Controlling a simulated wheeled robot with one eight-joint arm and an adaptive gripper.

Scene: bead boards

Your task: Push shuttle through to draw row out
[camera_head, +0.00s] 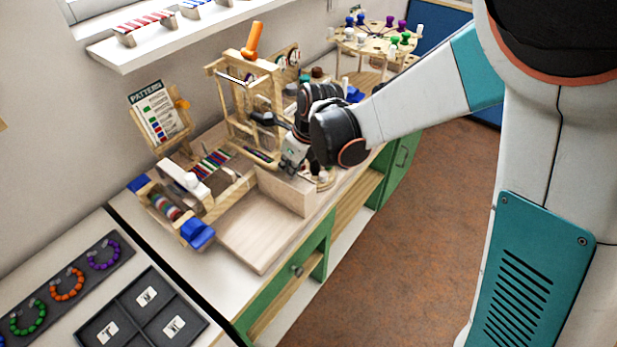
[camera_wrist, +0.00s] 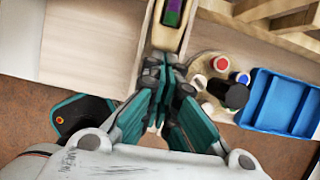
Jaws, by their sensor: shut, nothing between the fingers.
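A wooden bead loom (camera_head: 240,105) with an orange handle on top stands on the bench in the head view. Striped threads or beads (camera_head: 212,163) run along its lower front part. My gripper (camera_head: 289,165) is low, just right of the loom, above a pale wooden block. In the wrist view my gripper (camera_wrist: 168,68) is shut and empty. Its tips are at the near end of a narrow wooden channel (camera_wrist: 172,40) holding purple and green pieces (camera_wrist: 172,12). I cannot tell whether the tips touch it. I cannot make out the shuttle for certain.
A pale wooden tray (camera_head: 250,230) lies in front of the loom. A round stand (camera_wrist: 215,85) with coloured pegs and a blue tray (camera_wrist: 283,102) are right of my gripper. A pattern card (camera_head: 158,110) stands behind. The bench's front edge is close.

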